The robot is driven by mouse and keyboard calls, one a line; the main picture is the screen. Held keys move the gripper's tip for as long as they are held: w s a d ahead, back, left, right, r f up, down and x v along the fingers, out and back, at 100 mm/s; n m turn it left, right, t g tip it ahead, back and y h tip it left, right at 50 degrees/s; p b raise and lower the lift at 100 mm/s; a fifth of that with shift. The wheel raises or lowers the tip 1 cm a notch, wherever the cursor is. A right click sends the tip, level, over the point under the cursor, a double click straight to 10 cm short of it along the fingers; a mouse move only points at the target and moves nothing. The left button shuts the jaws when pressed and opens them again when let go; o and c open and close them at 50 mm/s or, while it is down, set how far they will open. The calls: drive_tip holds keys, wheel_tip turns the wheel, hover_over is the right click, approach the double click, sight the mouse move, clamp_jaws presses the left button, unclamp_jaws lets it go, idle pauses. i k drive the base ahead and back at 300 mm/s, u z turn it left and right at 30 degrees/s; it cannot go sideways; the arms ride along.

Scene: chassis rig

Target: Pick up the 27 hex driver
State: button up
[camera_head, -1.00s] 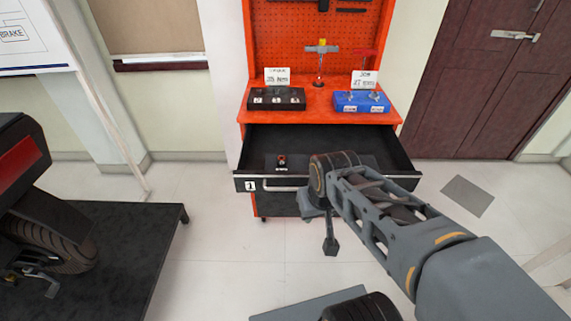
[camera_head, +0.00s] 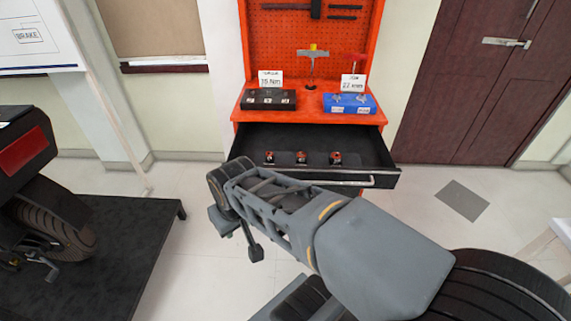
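Three small dark pieces with red-orange marks lie in a row inside the open drawer (camera_head: 375,150): a left piece (camera_head: 269,157), a middle piece (camera_head: 302,157) and a right piece (camera_head: 336,158). Their sizes are too small to read, so I cannot tell which, if any, is the 27 hex driver. A card (camera_head: 352,82) that seems to read 27 stands behind a blue box (camera_head: 350,104) on the cabinet top. My gripper (camera_head: 240,238) hangs in front of the cabinet, lower left of the drawer, apart from the pieces. Its finger opening is not clear.
The orange cabinet top (camera_head: 310,112) also bears a black box (camera_head: 268,99) with a card and a T-handled tool (camera_head: 313,62). A black platform (camera_head: 110,245) with a wheeled vehicle (camera_head: 45,200) stands at left. Pale floor is free between platform and cabinet.

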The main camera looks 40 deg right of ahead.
sight(335, 158)
drive_tip(key=u, duration=0.1)
drive_tip(key=k, duration=0.7)
drive_tip(key=z, duration=1.05)
drive_tip(key=i, duration=0.55)
drive_tip(key=z, duration=0.4)
